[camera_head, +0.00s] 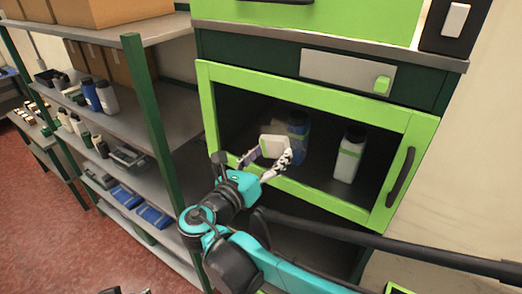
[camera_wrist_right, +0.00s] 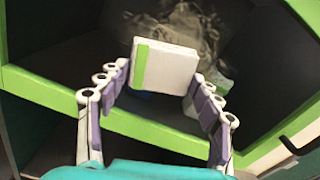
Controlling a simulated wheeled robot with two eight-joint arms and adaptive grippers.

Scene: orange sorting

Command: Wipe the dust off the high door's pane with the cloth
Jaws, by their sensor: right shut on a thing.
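My right gripper (camera_head: 266,160) is shut on the cloth (camera_head: 274,147), a white pad with a green strip that also shows in the right wrist view (camera_wrist_right: 168,68). The green-framed door (camera_head: 222,129) is shut, and the cloth is in front of the left half of its dark pane (camera_head: 240,112). Whether the cloth touches the pane I cannot tell. In the right wrist view a pale, swirling patch of dust (camera_wrist_right: 190,28) lies on the pane, just above and behind the cloth.
A blue bottle (camera_head: 298,124) and a white bottle (camera_head: 349,156) stand behind the pane. A dark handle (camera_head: 400,178) is on the door's right side. A metal shelf unit (camera_head: 140,90) with boxes and bottles stands close on the left.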

